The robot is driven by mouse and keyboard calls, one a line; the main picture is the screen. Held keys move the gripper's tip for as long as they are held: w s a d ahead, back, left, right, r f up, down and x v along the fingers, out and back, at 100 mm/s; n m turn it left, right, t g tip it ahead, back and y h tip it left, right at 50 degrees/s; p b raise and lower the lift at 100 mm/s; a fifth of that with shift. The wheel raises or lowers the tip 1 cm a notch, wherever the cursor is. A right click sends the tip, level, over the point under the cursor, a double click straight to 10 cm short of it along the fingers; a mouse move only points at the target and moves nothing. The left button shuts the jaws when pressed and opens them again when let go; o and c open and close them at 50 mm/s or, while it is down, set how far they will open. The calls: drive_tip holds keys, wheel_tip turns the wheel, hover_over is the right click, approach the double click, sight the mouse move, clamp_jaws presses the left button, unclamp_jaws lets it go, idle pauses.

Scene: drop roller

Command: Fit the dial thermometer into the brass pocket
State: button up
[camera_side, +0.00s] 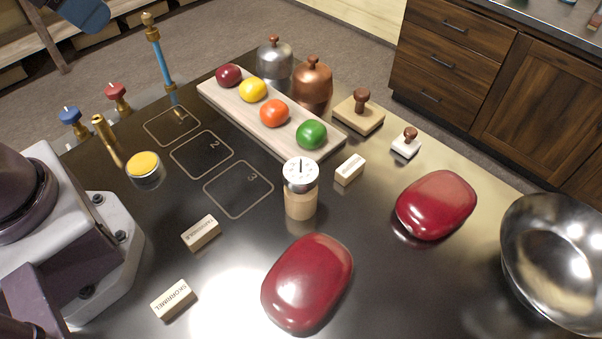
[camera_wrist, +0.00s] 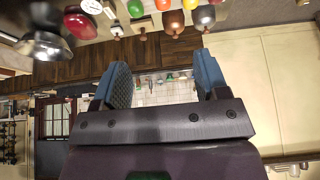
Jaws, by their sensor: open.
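The dial thermometer (camera_side: 300,172) has a white face with a black pointer. It is upright in a pale wooden holder (camera_side: 300,205) near the middle of the dark table; its stem is hidden. The white dial also shows at the top of the wrist view (camera_wrist: 91,6). A slanted brass tube (camera_side: 107,138), which looks like the brass pocket, rises at the left beside the blue and red taps. My gripper (camera_wrist: 162,80) is open and empty, its blue fingers wide apart. Part of it shows at the top left of the side view (camera_side: 85,18), high and far from the thermometer.
A board (camera_side: 243,115) with several coloured balls, a copper bell-shaped item (camera_side: 313,82) and a blue post (camera_side: 161,63) stand behind. Two red lidded shapes (camera_side: 308,284) and a steel bowl (camera_side: 560,260) lie to the front and right. A yellow-topped jar (camera_side: 145,168) is near the tube.

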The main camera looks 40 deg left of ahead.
drive_tip(key=o, duration=0.3)
drive_tip(key=shift+o, duration=0.2)
